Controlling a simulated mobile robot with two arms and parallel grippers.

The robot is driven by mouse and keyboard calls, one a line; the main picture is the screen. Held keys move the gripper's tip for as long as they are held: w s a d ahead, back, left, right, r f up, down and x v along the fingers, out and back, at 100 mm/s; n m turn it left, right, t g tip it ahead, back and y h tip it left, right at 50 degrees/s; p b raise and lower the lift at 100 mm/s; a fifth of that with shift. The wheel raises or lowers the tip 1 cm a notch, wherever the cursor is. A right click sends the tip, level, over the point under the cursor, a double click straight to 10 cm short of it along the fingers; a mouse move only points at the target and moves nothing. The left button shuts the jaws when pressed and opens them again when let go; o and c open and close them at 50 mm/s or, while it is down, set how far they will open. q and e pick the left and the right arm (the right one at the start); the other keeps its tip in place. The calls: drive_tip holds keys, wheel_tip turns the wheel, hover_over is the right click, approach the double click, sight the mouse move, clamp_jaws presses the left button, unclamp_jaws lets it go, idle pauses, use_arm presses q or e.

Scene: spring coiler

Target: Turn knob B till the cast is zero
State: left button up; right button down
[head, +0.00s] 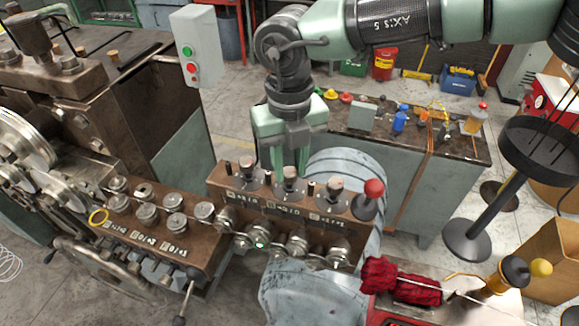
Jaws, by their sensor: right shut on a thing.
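Three dark knobs with metal tops stand in a row on the brown block of the coiler. They are the left knob (247,169), the middle knob (290,185) and the right knob (335,187). White plates with lettering lie in front of them, too small to read, so I cannot tell by letter which is knob B. My right gripper (289,170) comes down from above, pale green fingers pointing down, and is shut on the middle knob. The fingers partly hide the knob's top. My left gripper is not in view. No cast reading can be made out.
A red ball-topped lever (373,188) stands right of the knobs. Wire rollers (260,237) line the block's front. A grey button box (196,47) hangs at upper left. A bench (445,142) with small tools is behind; a dark stand (500,190) is at right.

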drive_tip(key=n+b, duration=0.3)
drive_tip(key=shift+w+f+b, duration=0.1)
drive_tip(key=shift+f+b, duration=0.15)
drive_tip(key=shift+b, duration=0.05)
drive_tip(key=n+b, duration=0.3)
drive_tip(key=n, duration=0.1)
drive_tip(key=shift+r+n, duration=0.1)
drive_tip(key=shift+n, duration=0.3)
drive_tip(key=n+b, duration=0.2)
drive_tip(key=n, duration=0.2)
drive_tip(key=n+b, duration=0.1)
drive_tip(key=n, duration=0.4)
drive_tip(key=shift+r, duration=0.15)
drive_tip(key=shift+n, duration=0.3)
drive_tip(key=c, duration=1.1)
unclamp_jaws()
